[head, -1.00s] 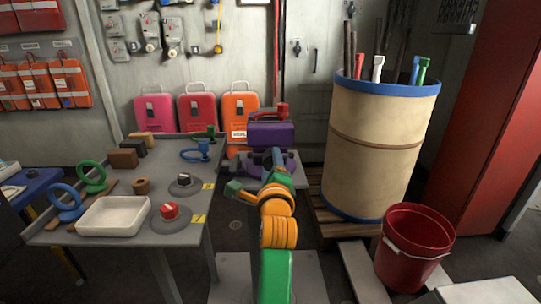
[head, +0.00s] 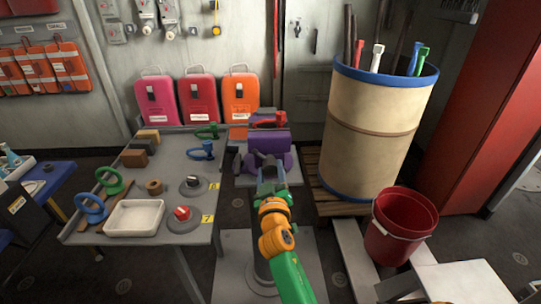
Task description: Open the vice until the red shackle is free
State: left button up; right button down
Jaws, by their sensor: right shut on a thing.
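The purple vice (head: 268,142) stands on a grey stand behind the right end of the workbench. The red shackle (head: 266,120) is at the top of the vice, at its jaws; how tightly it is held I cannot tell. My right arm, green and orange, reaches up from the bottom of the head view. My right gripper (head: 267,183) is at the near side of the vice, shut on what appears to be the vice handle; the handle is mostly hidden by the fingers. My left gripper is not in view.
The grey workbench (head: 160,184) at left holds a white tray (head: 134,218), blue and green shackles and two round knobs. A large beige drum (head: 375,130) on a pallet and a red bucket (head: 400,226) stand at right. Coloured cases stand behind.

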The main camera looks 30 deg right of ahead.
jog(key=shift+f+n, duration=0.2)
jog(key=shift+n, duration=0.3)
jog(key=shift+f, duration=0.1)
